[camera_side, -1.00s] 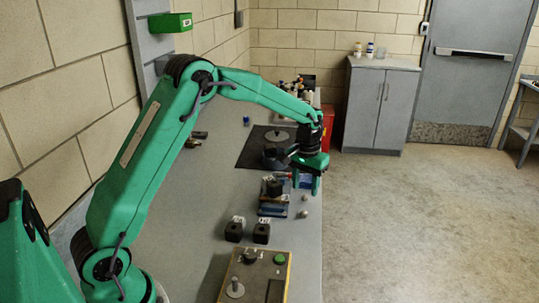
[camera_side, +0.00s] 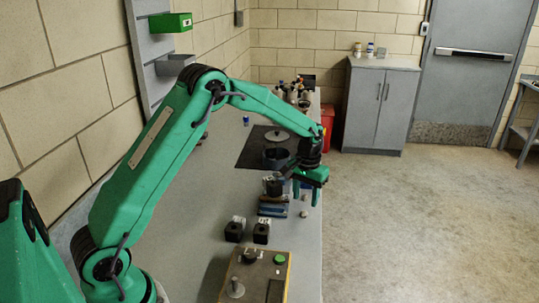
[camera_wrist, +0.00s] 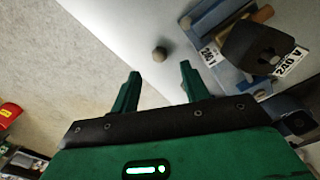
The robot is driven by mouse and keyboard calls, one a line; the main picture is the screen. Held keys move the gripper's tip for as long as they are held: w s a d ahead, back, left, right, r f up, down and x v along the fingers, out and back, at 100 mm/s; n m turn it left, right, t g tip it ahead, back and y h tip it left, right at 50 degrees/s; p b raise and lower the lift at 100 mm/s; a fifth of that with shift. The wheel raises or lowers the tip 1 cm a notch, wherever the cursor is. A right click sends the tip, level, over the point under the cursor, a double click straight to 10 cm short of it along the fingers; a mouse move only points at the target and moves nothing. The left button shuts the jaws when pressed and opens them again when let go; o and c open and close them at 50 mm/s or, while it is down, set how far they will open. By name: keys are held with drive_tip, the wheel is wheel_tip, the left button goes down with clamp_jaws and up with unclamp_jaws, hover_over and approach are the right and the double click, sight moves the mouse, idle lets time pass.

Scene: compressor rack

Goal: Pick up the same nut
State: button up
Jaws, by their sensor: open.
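A small, round, greyish nut (camera_wrist: 159,54) lies on the bench in the wrist view, just beyond the gap between my fingertips. In the side view two small pale pieces lie near the bench's right edge, a nearer one (camera_side: 303,213) and a farther one (camera_side: 304,198); I cannot tell which is the nut in the wrist view. My gripper (camera_side: 306,195) points down above them and is open and empty. Its two green fingers (camera_wrist: 160,72) stand apart in the wrist view, and the nut is not between them.
A black block (camera_wrist: 262,47) with 240 V tags sits on a blue holder close to my right finger. Two black blocks (camera_side: 234,231) and a yellow-edged control box (camera_side: 255,278) stand nearer the side camera. A dark mat (camera_side: 252,152) lies behind. The bench's right edge drops to the floor.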

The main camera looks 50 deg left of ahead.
drive_tip(key=shift+s+f, duration=0.1)
drive_tip(key=shift+f, duration=2.45)
clamp_jaws()
drive_tip(key=shift+r, duration=0.2)
drive_tip(key=shift+r, duration=0.55)
drive_tip(key=r, duration=0.3)
drive_tip(key=shift+d+r, duration=0.1)
drive_tip(key=shift+d, duration=0.2)
drive_tip(key=s+d+r, duration=0.5)
drive_tip(key=d+r, duration=0.1)
drive_tip(key=d, duration=0.4)
drive_tip(key=shift+r, duration=0.2)
drive_tip(key=shift+a, duration=0.15)
